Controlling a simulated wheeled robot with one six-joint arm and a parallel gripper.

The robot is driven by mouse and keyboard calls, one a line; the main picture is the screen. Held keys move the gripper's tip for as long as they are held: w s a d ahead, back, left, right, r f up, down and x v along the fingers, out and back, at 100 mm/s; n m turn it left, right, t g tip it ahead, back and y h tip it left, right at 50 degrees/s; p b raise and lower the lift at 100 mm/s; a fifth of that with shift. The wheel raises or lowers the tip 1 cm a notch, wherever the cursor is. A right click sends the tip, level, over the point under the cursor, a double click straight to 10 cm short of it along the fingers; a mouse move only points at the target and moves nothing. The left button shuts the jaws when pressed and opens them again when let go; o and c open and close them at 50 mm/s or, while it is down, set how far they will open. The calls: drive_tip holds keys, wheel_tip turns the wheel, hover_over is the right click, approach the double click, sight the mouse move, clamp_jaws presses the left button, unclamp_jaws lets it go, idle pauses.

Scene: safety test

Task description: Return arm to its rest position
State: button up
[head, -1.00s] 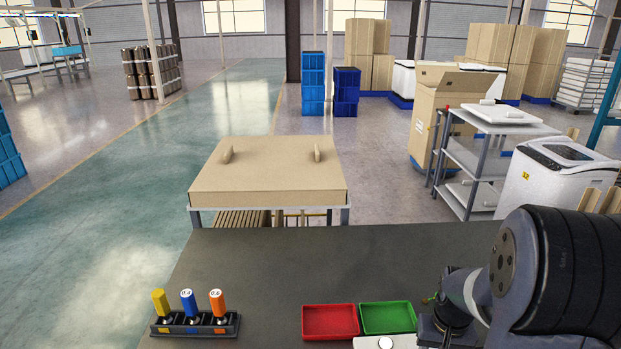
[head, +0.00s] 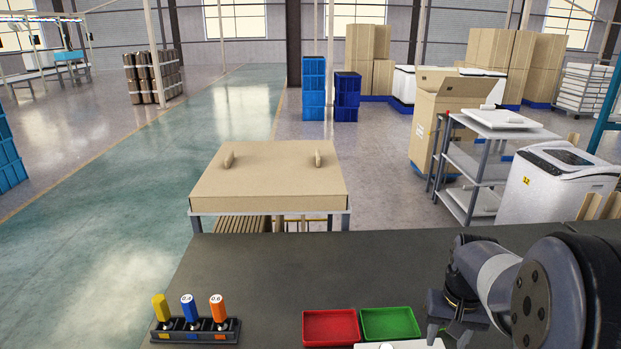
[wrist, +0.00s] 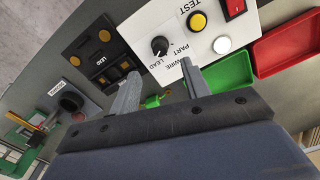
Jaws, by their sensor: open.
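My gripper (head: 449,337) hangs over the dark workbench (head: 300,258), right of the green tray, in the head view. In the wrist view my gripper (wrist: 160,88) has its two grey fingers spread apart. No held object shows between the tips. A small green and yellow item (wrist: 154,101) shows beyond the fingers; I cannot tell what it rests on. My arm reaches in from the right edge of the head view.
A red tray (head: 330,327), a green tray (head: 390,323) and a rack of screwdrivers (head: 195,330) stand on the bench. The wrist view shows a white test panel (wrist: 215,62), a black box (wrist: 103,50) and a round black holder (wrist: 72,102). The bench's middle is clear.

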wheel_tip(320, 180, down, 9)
drive_tip(key=shift+r, duration=0.1)
drive_tip(key=shift+r+n, duration=0.1)
drive_tip(key=shift+n, duration=0.8)
drive_tip(key=n, duration=0.4)
drive_tip(key=n+p, duration=0.1)
drive_tip(key=n, duration=0.5)
drive_tip(key=n+p, duration=0.1)
drive_tip(key=n, duration=0.4)
drive_tip(key=shift+n, duration=0.3)
drive_tip(key=n+p, duration=0.1)
drive_tip(key=n, duration=0.4)
drive_tip(key=shift+n+p, duration=0.4)
drive_tip(key=shift+r, duration=0.1)
